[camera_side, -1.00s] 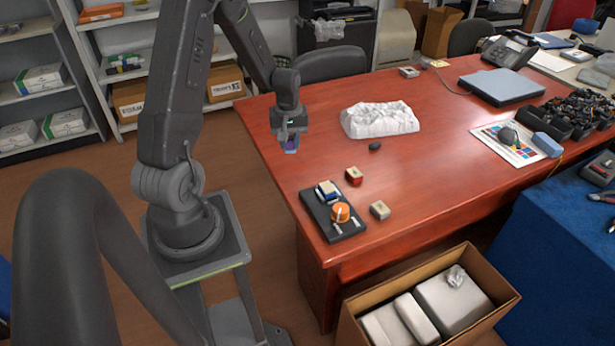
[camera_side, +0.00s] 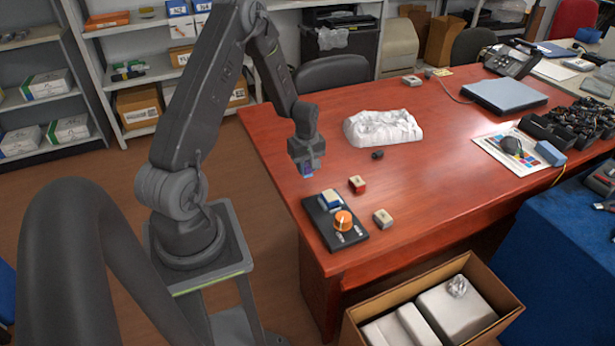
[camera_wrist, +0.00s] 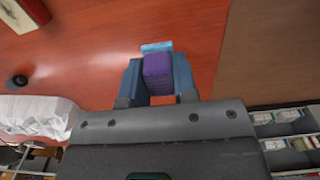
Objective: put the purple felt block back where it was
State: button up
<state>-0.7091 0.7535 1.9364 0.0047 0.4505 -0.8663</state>
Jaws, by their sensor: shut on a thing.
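My gripper (camera_side: 306,164) is shut on the purple felt block (camera_side: 306,171) and hangs over the left part of the red desk, behind the black tray (camera_side: 320,229). In the wrist view the purple block (camera_wrist: 157,75) sits between the two blue fingers of my gripper (camera_wrist: 158,80). A light blue piece (camera_wrist: 157,47) shows at the block's far end; I cannot tell what it belongs to. The tray holds a blue-and-white block (camera_side: 331,200) and an orange knob (camera_side: 342,220).
A red-sided block (camera_side: 357,185) and a beige block (camera_side: 383,218) lie right of the tray. A white moulded piece (camera_side: 383,128) and a small dark object (camera_side: 377,155) are farther back. An open cardboard box (camera_side: 511,306) stands in front. The desk's middle is clear.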

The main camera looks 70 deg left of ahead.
aim_at(308, 184)
jog(key=shift+w+d+f, duration=0.1)
jog(key=shift+w+f, duration=0.05)
jog(key=shift+f, duration=1.95)
jog(key=shift+f, duration=0.1)
jog(key=o, duration=1)
jog(key=shift+c, duration=0.2)
